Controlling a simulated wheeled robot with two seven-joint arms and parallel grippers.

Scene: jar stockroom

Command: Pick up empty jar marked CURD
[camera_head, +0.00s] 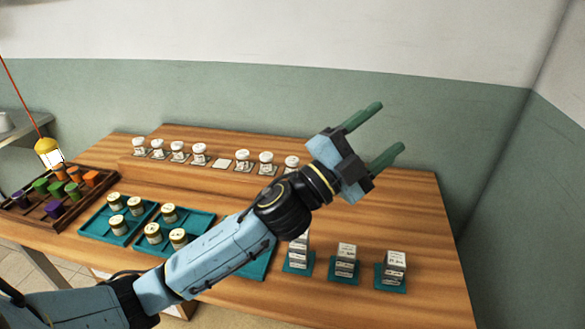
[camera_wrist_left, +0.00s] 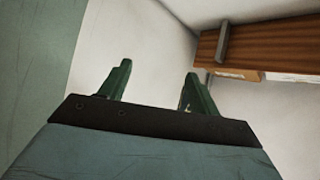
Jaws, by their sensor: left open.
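Several small jars with white lids stand in a row on the raised wooden step at the back of the table; one is this jar (camera_head: 199,153). Their labels are too small to read, so I cannot tell which is marked CURD. More jars with pale lids, such as this lidded jar (camera_head: 153,233), stand in the teal trays. My left gripper (camera_head: 391,126) is open and empty, raised above the right part of the table, to the right of the row. Its fingers also show in the left wrist view (camera_wrist_left: 160,70), with nothing between them. My right gripper is out of view.
Teal trays (camera_head: 95,226) stand in front, partly behind my left arm. Stacks of white labelled blocks (camera_head: 395,262) stand on teal mats at right. A dark rack (camera_head: 25,213) of coloured pieces and a yellow hanging lamp (camera_head: 48,147) are left.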

